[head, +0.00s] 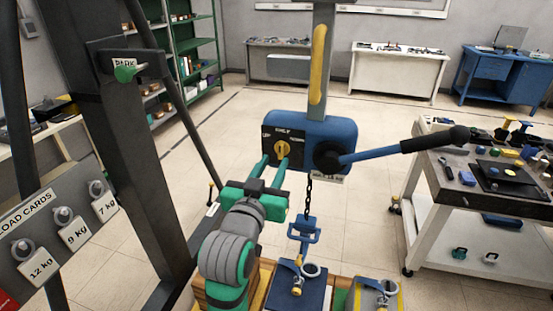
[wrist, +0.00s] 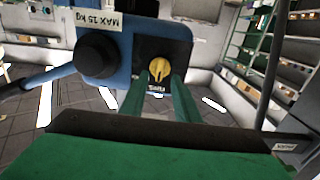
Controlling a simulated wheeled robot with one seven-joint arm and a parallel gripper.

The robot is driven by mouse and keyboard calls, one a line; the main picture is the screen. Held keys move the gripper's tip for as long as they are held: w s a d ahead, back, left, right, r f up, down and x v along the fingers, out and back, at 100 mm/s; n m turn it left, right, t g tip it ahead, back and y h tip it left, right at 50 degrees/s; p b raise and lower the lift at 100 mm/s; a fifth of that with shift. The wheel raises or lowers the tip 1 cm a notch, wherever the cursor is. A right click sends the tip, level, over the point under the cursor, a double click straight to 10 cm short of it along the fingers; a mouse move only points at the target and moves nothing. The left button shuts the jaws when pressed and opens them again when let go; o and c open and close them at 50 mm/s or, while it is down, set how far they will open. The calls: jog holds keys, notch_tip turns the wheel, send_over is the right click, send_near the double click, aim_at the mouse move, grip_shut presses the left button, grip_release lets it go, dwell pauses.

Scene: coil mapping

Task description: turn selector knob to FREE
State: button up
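The yellow selector knob (head: 282,150) sits on a black plate on the front of the blue hoist body (head: 318,128). Its ridge stands roughly upright in the head view. The plate carries small labels to the left, top and right of the knob, too small to read surely. My gripper (head: 274,159) has its two green fingers apart, pointing at the knob from below. In the wrist view the knob (wrist: 158,69) shows between the fingertips (wrist: 158,80), with a gap on each side. I cannot tell whether either finger touches it.
A blue lever (head: 375,152) with a black grip reaches right from the hoist. A chain and blue hook (head: 304,230) hang below it. A post with a PARK sign (head: 125,64) and load cards (head: 60,232) stands left. A tool cart (head: 470,180) stands right.

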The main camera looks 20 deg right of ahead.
jog(key=v, duration=0.7)
dwell(0.3)
jog(key=s+a+f+n+t+y, duration=0.1)
jog(key=s+a+f+n+y, duration=0.15)
jog(key=f, duration=0.65)
jog(key=s+a+f+n+y, duration=0.2)
jog(key=s+a+f+n, duration=0.1)
jog(key=f, duration=0.5)
jog(key=s+a+f+n+t+y, duration=0.1)
jog(key=s+a+f+n+y, duration=0.15)
jog(key=f, duration=0.65)
jog(key=s+a+f+y, duration=0.1)
jog(key=s+f, duration=0.2)
jog(key=s, duration=0.6)
jog(key=s+a+f+g+y, duration=0.1)
jog(key=s+a+f, duration=0.1)
jog(key=s, duration=0.7)
jog(key=s+a+f+m+y, duration=0.1)
jog(key=s+f, duration=0.3)
jog(key=s, duration=0.5)
jog(key=shift+s+a+f+g, duration=0.2)
jog(key=shift+a+f+g, duration=0.1)
jog(key=shift+a+f, duration=0.1)
